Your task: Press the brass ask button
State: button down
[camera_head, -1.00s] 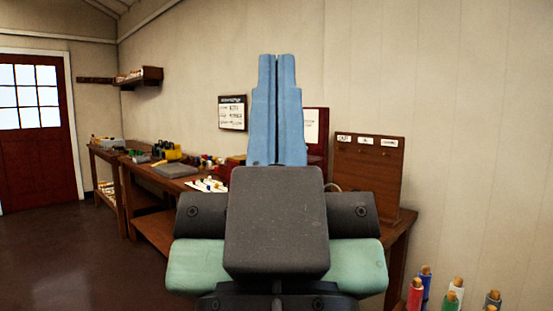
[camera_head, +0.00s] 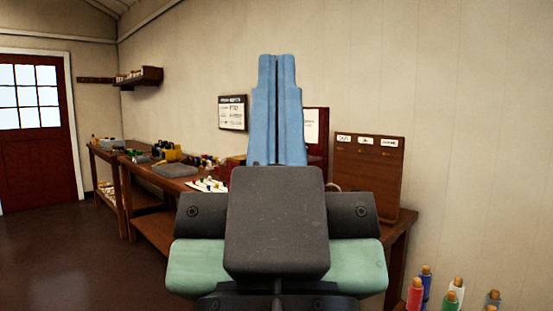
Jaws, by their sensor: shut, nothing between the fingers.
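My gripper (camera_head: 278,62) is in the middle of the view, with its two blue fingers pointing up and pressed together. It is shut and empty, and it hides part of the bench and wall behind it. A brown wooden board (camera_head: 367,180) with several small white labels along its top stands upright on the bench, right of my gripper. Tiny marks sit under the labels, too small to tell. I cannot make out a brass ask button. A dark red panel (camera_head: 318,150) with a white sheet shows just right of the fingers, partly hidden.
A long wooden workbench (camera_head: 160,231) runs along the wall with small coloured items and a grey slab (camera_head: 175,170) on it. Several coloured bottle-like pegs (camera_head: 425,283) stand at the lower right. A red door (camera_head: 38,165) is at the far left. The floor at left is clear.

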notch_tip(320, 180, up, 24)
jog(key=p, duration=2.4)
